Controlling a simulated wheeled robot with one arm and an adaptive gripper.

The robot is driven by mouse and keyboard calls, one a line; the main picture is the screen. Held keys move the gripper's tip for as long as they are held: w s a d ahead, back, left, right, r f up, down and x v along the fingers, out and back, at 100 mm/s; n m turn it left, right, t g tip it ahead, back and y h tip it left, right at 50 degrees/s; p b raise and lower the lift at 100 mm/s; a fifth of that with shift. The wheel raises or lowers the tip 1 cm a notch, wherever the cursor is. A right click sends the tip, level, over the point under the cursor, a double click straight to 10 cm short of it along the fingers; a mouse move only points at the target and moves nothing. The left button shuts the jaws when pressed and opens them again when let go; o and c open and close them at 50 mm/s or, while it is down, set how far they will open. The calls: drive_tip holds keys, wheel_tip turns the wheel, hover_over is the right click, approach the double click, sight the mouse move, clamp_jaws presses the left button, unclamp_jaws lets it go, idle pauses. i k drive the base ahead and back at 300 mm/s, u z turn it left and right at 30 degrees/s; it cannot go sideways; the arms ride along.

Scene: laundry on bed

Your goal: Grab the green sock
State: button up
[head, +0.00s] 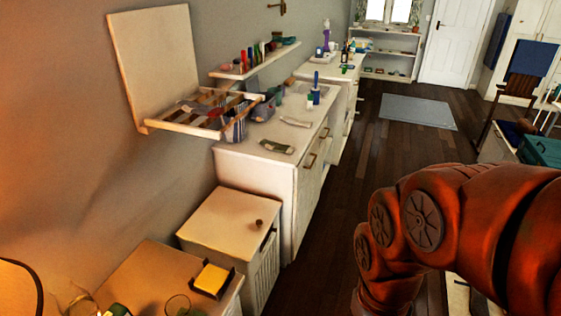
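I cannot make out a green sock for certain in the head view. A small flat grey-green item (277,146) lies on the front part of the white cabinet top; it is too small to tell what it is. My orange arm fills the lower right and bends down out of the bottom edge. My gripper is outside the picture, so its fingers and anything in them are hidden. No bed is in view.
White cabinets (265,185) line the left wall. A lidded wall box (185,130) and a shelf (262,62) hang above them. A low white cabinet (222,222) and desk (150,270) stand nearer. The dark wooden floor (390,140) is open towards a grey rug (418,111) and white door (455,45).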

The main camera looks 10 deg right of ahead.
sight(271, 146)
drive_tip(key=z, duration=0.75)
drive_tip(key=i, duration=1.2)
drive_tip(key=u, duration=0.9)
drive_tip(key=i, duration=0.7)
drive_tip(key=u, duration=0.85)
